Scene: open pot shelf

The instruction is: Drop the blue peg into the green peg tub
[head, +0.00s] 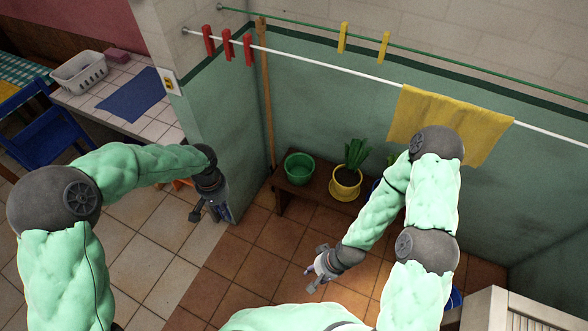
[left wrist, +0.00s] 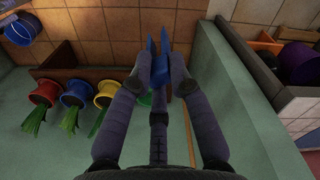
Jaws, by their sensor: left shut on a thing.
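The green peg tub (head: 300,168) stands at the left end of a low brown bench against the green wall in the head view. My left gripper (head: 200,212) is left of the tub and apart from it, in front of the wall's end. In the left wrist view it is shut on the blue peg (left wrist: 159,68), whose two prongs point away from the gripper. The peg cannot be made out in the head view. My right gripper (head: 314,268) is in front of the bench, its fingers spread apart and nothing clearly held.
A yellow pot (head: 346,183) with a plant stands right of the tub. Red pegs (head: 227,45) hang on the white line, and a broom handle (head: 265,95) leans behind the bench. A yellow cloth (head: 440,118) hangs at right.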

